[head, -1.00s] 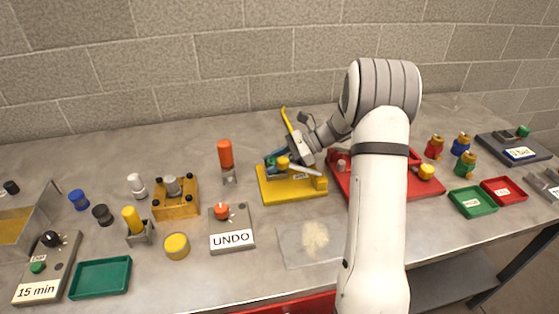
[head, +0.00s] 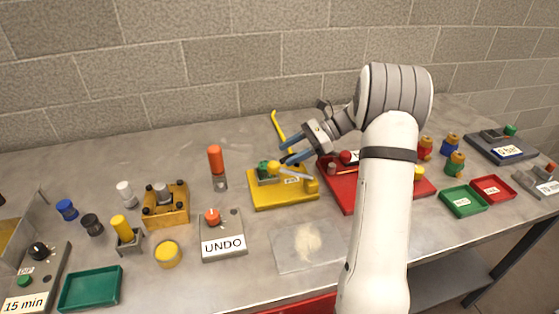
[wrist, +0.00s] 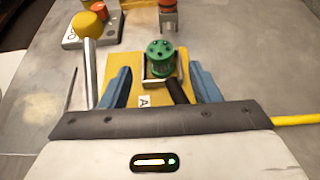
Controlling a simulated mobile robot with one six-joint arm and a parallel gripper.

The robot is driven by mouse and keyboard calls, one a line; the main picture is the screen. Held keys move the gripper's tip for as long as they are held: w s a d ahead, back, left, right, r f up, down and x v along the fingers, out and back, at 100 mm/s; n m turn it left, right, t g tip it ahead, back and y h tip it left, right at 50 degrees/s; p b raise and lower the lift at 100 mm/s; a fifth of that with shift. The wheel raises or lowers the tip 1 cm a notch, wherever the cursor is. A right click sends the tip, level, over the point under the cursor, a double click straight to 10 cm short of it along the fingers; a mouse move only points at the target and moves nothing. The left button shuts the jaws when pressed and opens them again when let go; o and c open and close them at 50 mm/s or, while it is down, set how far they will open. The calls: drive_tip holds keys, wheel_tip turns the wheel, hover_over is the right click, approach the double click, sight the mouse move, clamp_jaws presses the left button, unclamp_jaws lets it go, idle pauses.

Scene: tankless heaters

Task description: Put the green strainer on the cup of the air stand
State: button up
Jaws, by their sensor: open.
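The green strainer (wrist: 160,58), a round piece with holes in its top, stands upright at the cup place of the yellow stand (head: 284,201). A grey holder shows around its lower part; the cup itself is hidden beneath it. The strainer (head: 263,168) is partly visible in the head view. The stand's label reads "A" with the rest unclear. A grey lever with a yellow knob (head: 274,168) runs beside the strainer. My gripper (head: 285,150) is open and empty, above and to the right of the strainer, its blue fingers (wrist: 160,71) apart from it.
A red stand (head: 345,195) is right of the yellow one, partly behind my arm. A yellow bent rod (head: 278,125) rises behind the yellow stand. The UNDO box (head: 223,240) and an orange-handled tool (head: 216,160) are left. A clear mat (head: 305,260) lies in front.

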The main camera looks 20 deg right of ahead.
drive_tip(key=shift+v, duration=1.85)
